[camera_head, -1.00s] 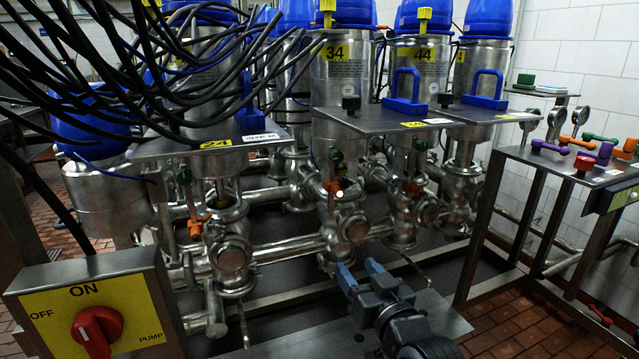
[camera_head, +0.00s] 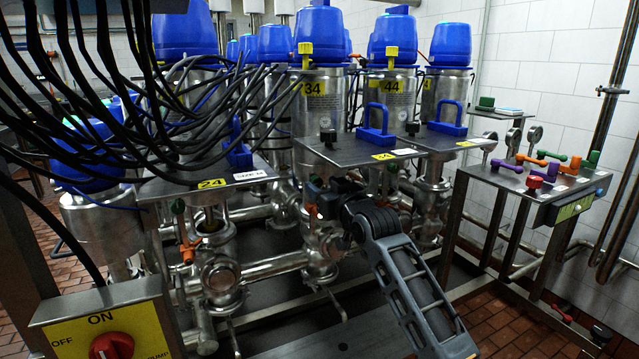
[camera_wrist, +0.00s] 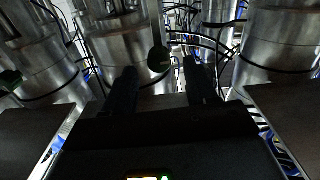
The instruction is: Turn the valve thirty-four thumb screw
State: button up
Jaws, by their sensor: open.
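Valve thirty-four (camera_head: 316,108) is a steel cylinder with a blue cap and a yellow 34 label, in the middle of the head view. A metal plate (camera_head: 365,152) juts out from it. My gripper (camera_head: 322,192) is beneath this plate, in front of the valve's lower piping. In the wrist view my gripper (camera_wrist: 160,76) is open and empty. In the head view my gripper and wrist hide that spot.
Valve 44 (camera_head: 392,90) is close on the right. A pump switch box (camera_head: 105,325) is at lower left, and a side table (camera_head: 530,185) with coloured handles at right.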

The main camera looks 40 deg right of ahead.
aim_at(315, 181)
jog(key=shift+x, duration=1.15)
jog(key=c, duration=1.1)
jog(key=shift+o, duration=0.2)
